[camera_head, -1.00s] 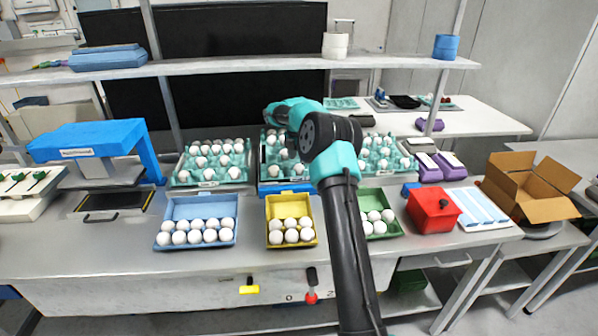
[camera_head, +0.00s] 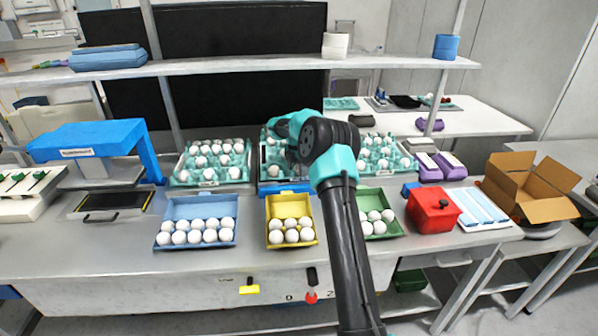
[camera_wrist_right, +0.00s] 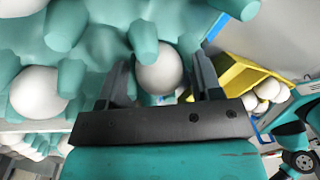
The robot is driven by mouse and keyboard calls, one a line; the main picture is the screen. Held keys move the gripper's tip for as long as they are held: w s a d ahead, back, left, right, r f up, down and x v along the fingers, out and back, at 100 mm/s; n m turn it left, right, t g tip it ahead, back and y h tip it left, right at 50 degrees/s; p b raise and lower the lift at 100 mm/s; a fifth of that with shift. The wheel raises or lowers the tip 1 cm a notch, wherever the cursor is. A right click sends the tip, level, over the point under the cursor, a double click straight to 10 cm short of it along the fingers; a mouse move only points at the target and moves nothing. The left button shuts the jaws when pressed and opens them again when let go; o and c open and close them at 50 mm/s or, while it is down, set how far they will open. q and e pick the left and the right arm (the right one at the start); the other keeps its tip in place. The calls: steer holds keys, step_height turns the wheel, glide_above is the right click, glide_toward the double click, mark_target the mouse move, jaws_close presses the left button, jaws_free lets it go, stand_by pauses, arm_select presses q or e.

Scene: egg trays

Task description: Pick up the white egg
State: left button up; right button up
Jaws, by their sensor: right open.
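A white egg (camera_wrist_right: 160,70) sits in a teal egg tray (camera_wrist_right: 100,48) in the right wrist view. My right gripper (camera_wrist_right: 161,62) is open, with one finger on each side of this egg. I cannot tell whether the fingers touch it. In the head view, my right arm reaches over the middle teal tray (camera_head: 264,172), and its gripper (camera_head: 291,157) points down into it, partly hidden by the arm. Other white eggs lie in the tray around it, one at the left in the wrist view (camera_wrist_right: 38,92). My left gripper is not in view.
Teal egg trays stand left (camera_head: 183,181) and right (camera_head: 408,150) of the middle one. In front are blue (camera_head: 178,210), yellow (camera_head: 272,206) and green (camera_head: 366,194) egg boxes. A red box (camera_head: 432,211) and an open carton (camera_head: 556,207) stand at right. A shelf (camera_head: 250,65) crosses above.

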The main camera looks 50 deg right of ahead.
steer(key=c, duration=0.3)
steer(key=shift+c, duration=0.2)
steer(key=shift+r, duration=0.1)
steer(key=shift+r, duration=1.55)
steer(key=shift+s+a+r, duration=0.1)
steer(key=shift+r, duration=0.1)
steer(key=s+a+r, duration=0.1)
steer(key=s+a, duration=0.9)
steer(key=a, duration=0.1)
steer(key=shift+s+a+r, duration=0.15)
steer(key=shift+s+a, duration=0.05)
steer(key=shift+a, duration=0.2)
steer(key=shift+w+a, duration=0.1)
steer(key=w+a+r+m, duration=0.2)
steer(key=a+m, duration=0.3)
steer(key=a, duration=0.7)
steer(key=w+a+r+m, duration=0.2)
steer(key=a+r+m, duration=0.3)
steer(key=a, duration=0.6)
steer(key=w+a+r+m, duration=0.2)
steer(key=a+m, duration=0.5)
steer(key=a, duration=0.5)
steer(key=shift+w+a+r+t+y, duration=0.3)
steer(key=shift+w+r+t+y, duration=0.1)
steer(key=shift+r, duration=0.5)
